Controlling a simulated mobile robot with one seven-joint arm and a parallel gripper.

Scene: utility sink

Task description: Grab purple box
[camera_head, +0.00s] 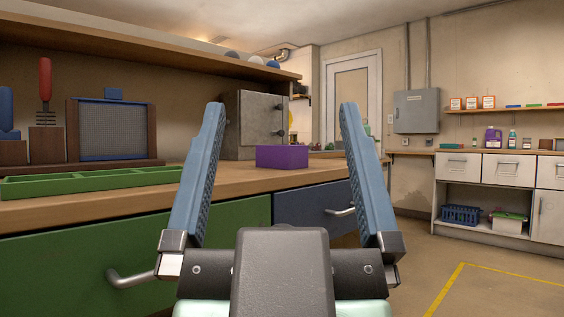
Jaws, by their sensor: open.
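The purple box (283,157) sits on the wooden worktop (232,183) near its front edge, in front of a grey metal cabinet. In the head view it appears between my two fingers, beyond them, with nothing touching it. My gripper (281,110) is open and empty. Its two blue ridged fingers are spread wide and point forward, in front of the counter. The box's front and top show; its back side is hidden.
A green divided tray (90,184) and a mesh screen in a wooden frame (112,131) are at left. The grey cabinet (254,124) stands behind the box. Drawers with metal handles (130,278) face me below. Open floor (480,285) lies at right.

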